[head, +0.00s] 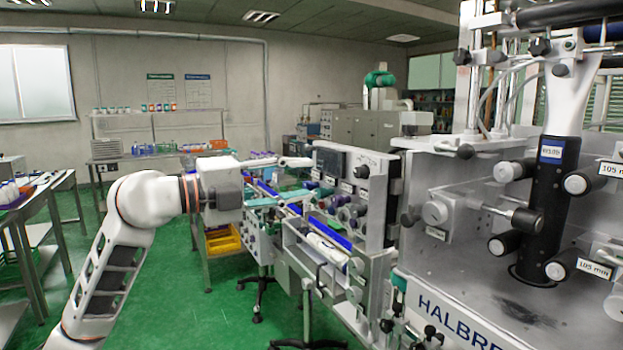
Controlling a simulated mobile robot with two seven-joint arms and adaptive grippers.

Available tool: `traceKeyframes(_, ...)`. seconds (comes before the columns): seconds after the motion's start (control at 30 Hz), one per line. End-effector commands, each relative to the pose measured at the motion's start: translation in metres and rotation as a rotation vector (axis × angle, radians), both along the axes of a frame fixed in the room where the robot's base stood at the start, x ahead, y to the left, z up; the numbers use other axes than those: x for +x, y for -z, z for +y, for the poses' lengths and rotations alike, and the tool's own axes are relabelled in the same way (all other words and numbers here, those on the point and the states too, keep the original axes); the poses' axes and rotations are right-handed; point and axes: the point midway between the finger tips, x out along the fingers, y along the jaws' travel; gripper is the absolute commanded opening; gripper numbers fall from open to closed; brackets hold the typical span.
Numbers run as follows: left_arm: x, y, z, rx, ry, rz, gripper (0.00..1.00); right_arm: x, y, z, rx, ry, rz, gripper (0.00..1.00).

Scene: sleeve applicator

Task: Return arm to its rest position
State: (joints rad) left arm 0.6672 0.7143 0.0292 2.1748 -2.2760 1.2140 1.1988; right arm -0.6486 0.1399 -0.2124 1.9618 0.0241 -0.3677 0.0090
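My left arm (142,205) comes in from the lower left and bends at a white rounded joint. Its forward part reaches right, past an orange ring, to a grey and white block where my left gripper (228,190) is. My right gripper and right arm are out of view. The sleeve applicator (445,290), a large grey machine marked HALBRE, fills the right side.
A conveyor section (322,248) with a control panel (342,172) adjoins the machine. A yellow bin (223,241) sits under the line behind my arm. Metal tables (38,205) stand at the left. Open green floor (180,310) lies between my arm and the machine.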

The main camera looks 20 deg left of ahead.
Motion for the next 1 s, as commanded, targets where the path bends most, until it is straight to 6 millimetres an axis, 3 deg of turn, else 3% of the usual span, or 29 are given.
traceKeyframes(0.57, -0.001, 0.003, -0.001, -0.002, 0.008, 0.002, 0.34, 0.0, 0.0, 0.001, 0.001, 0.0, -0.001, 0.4)
traceKeyframes(0.67, -0.003, 0.019, -0.014, -0.022, 0.061, 0.013, 0.34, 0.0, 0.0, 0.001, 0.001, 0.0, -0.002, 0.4)
traceKeyframes(0.77, -0.009, 0.05, -0.04, -0.084, 0.165, 0.027, 0.34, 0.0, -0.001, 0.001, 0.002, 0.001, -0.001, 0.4)
traceKeyframes(0.9, -0.023, 0.097, -0.072, -0.267, 0.301, 0.041, 0.34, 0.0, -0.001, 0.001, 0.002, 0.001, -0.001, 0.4)
traceKeyframes(1.0, -0.029, 0.127, -0.08, -0.44, 0.328, 0.056, 0.34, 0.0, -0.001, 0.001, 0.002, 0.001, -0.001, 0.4)
